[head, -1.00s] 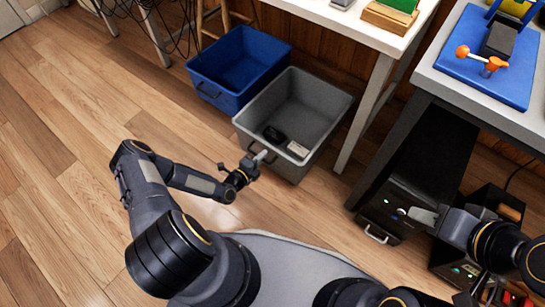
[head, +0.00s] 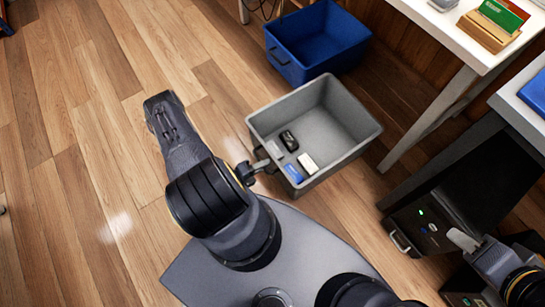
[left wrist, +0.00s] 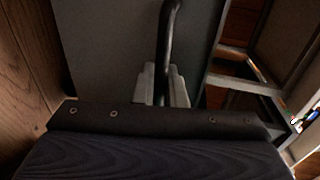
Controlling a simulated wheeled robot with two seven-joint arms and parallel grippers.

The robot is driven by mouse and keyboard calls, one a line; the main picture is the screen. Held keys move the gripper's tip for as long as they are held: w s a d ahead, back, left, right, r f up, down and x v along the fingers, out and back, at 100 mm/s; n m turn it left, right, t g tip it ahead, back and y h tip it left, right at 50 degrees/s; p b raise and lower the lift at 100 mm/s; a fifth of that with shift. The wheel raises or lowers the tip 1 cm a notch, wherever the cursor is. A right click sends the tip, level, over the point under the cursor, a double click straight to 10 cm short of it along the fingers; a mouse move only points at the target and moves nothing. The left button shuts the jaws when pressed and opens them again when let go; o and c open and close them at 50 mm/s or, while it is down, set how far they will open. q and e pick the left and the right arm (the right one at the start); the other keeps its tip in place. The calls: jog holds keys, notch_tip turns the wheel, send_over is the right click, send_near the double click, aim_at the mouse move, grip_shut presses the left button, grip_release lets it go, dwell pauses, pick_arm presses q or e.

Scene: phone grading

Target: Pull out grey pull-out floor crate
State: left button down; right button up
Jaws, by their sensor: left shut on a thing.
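The grey pull-out floor crate (head: 345,160) stands on the wooden floor in the head view, close in front of my base. It is open-topped and holds a black item (head: 289,140), a white item (head: 307,163) and a blue item (head: 293,173). My left gripper (head: 266,163) is at the crate's near left side. In the left wrist view its fingers (left wrist: 163,84) are shut around the crate's dark bar handle (left wrist: 166,40). My right gripper (head: 462,239) is at the lower right, by a black unit; its jaw opening is not clear.
A blue crate (head: 345,62) stands just behind the grey one. A white table's leg (head: 430,118) is to the right. A black unit (head: 425,225) with a green light sits under the bench at right. The floor at left is clear.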

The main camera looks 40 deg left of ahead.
pick_arm(q)
jog(key=shift+s+a, duration=0.2)
jog(key=shift+s, duration=0.25)
jog(key=c, duration=1.6)
grip_release()
jog(key=shift+o, duration=0.2)
jog(key=p+v, duration=0.2)
jog(key=v, duration=0.5)
jog(key=shift+s, duration=0.4)
jog(key=shift+a, duration=0.1)
